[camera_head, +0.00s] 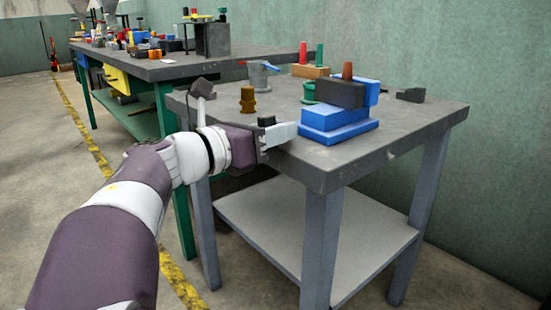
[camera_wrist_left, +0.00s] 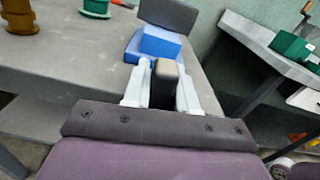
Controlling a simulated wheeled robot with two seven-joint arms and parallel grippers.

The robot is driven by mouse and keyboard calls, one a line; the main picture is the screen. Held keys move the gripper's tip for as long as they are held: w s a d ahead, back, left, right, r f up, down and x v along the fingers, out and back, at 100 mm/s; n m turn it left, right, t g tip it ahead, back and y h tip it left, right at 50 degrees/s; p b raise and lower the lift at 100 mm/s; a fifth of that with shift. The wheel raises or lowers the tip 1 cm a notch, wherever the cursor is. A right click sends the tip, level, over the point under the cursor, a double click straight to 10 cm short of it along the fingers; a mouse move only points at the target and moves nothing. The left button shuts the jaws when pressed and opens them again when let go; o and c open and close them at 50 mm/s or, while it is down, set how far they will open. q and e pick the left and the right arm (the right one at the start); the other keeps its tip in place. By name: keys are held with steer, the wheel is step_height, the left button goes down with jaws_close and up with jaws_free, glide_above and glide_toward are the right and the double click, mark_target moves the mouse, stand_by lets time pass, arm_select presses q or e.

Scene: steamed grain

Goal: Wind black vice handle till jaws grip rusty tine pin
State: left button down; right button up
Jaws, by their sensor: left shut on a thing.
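The blue vice (camera_head: 332,118) sits near the front edge of the grey table and also shows in the left wrist view (camera_wrist_left: 155,44). A dark grey jaw block (camera_head: 340,94) stands on it. The rusty brown pin (camera_head: 347,69) sticks up behind this block; its lower part is hidden, so I cannot tell how tightly the jaws hold it. My left gripper (camera_head: 280,134) is at the table's front edge, left of the vice. In the left wrist view its pale fingers (camera_wrist_left: 164,88) are shut on the black handle (camera_wrist_left: 166,82). My right gripper is not in view.
On the table (camera_head: 400,130) stand a brown spool-like part (camera_head: 247,99), a grey pot-like part (camera_head: 262,77), a green part (camera_head: 309,92) and a small dark block (camera_head: 411,95). A cluttered workbench (camera_head: 170,70) is behind.

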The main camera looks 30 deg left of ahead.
arm_select(q)
steer(key=m+b, duration=0.1)
steer(key=b, duration=0.1)
steer(key=m+b, duration=0.2)
steer(key=shift+f, duration=0.3)
steer(key=shift+r+m+b, duration=0.2)
steer(key=shift+m+b, duration=0.6)
steer(key=shift+b, duration=0.05)
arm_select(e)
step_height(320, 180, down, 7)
arm_select(q)
steer(key=shift+r, duration=0.1)
steer(key=c, duration=1.3)
jaws_free()
steer(key=shift+s+a, duration=0.15)
steer(key=shift+s, duration=0.15)
steer(key=p+v, duration=0.3)
steer(key=v, duration=0.9)
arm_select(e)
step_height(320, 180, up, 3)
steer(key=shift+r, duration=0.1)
